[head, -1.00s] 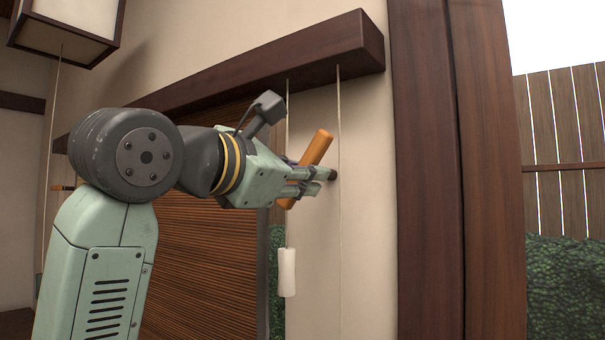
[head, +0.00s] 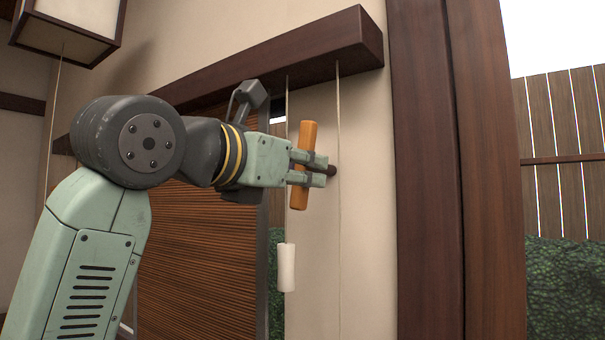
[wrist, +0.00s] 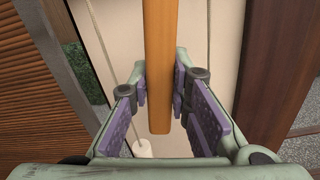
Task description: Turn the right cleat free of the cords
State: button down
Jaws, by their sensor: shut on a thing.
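The right cleat (head: 306,140) is an orange-brown wooden bar on a dark stub at the wall, now nearly upright with a slight tilt. My gripper (head: 312,172) is shut on its middle. In the wrist view the cleat (wrist: 158,60) runs between the purple pads of my gripper (wrist: 168,95). Two thin cords hang from the dark beam: the left cord (head: 287,105) passes behind or beside the cleat, and the right cord (head: 339,120) hangs straight to its right. A white cylindrical pull (head: 286,267) hangs below the cleat. My fingers hide part of the cleat's middle and the stub.
The dark wooden beam (head: 240,75) runs above the slatted blind (head: 205,245). A dark wooden post (head: 430,180) stands to the right, with plain wall (head: 365,240) between it and the cords. A lantern (head: 68,25) hangs at the upper left.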

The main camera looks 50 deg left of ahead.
jog(key=shift+n, duration=0.9)
jog(key=shift+r, duration=0.1)
jog(key=c, duration=1.5)
grip_release()
jog(key=v, duration=0.7)
jog(key=shift+s+d, duration=0.1)
jog(key=shift+s, duration=0.15)
